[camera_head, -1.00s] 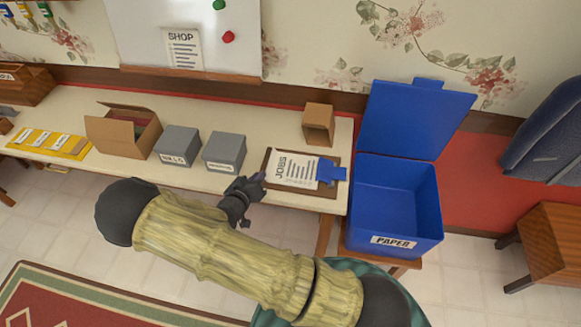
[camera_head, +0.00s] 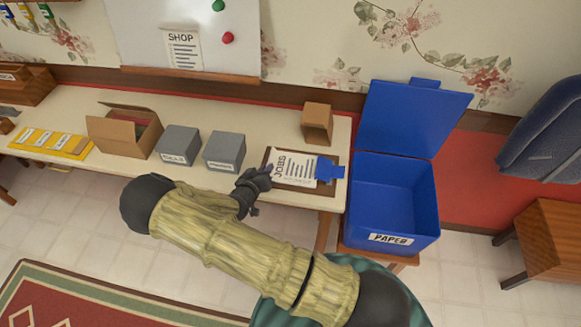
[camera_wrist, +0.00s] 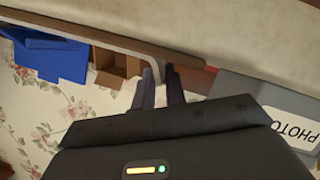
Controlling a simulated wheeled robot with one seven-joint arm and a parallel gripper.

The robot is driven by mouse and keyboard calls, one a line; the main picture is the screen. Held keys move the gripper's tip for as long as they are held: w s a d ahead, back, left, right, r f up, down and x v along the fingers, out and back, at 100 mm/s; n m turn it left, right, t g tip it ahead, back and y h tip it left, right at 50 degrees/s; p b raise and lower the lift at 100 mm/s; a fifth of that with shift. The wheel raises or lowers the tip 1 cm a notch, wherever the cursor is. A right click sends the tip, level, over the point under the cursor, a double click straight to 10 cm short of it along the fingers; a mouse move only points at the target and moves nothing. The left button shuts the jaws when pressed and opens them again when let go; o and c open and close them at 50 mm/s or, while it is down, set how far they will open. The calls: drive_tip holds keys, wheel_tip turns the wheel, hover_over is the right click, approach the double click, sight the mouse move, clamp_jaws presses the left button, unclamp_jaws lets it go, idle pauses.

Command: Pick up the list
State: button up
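The JOBS list (camera_head: 298,170) is a white sheet on a brown clipboard (camera_head: 318,187) with a blue clip (camera_head: 329,171), at the right end of the long table. My gripper (camera_head: 267,174) is at the sheet's left edge. In the wrist view the white sheet edge curves away from the clipboard to between my fingertips (camera_wrist: 160,76), which look closed on it with a narrow gap. The sheet's other end is still by the blue clip. A second paper, marked SHOP (camera_head: 183,50), hangs on the whiteboard.
Two grey boxes (camera_head: 178,145) (camera_head: 224,151) stand left of the clipboard, and a small cardboard box (camera_head: 317,123) behind it. An open blue PAPER bin (camera_head: 393,200) stands at the table's right end. An open carton (camera_head: 125,130) and a yellow tray (camera_head: 50,143) are further left.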

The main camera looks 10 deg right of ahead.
clamp_jaws()
drive_tip(key=shift+w+r, duration=0.1)
drive_tip(key=shift+r, duration=0.05)
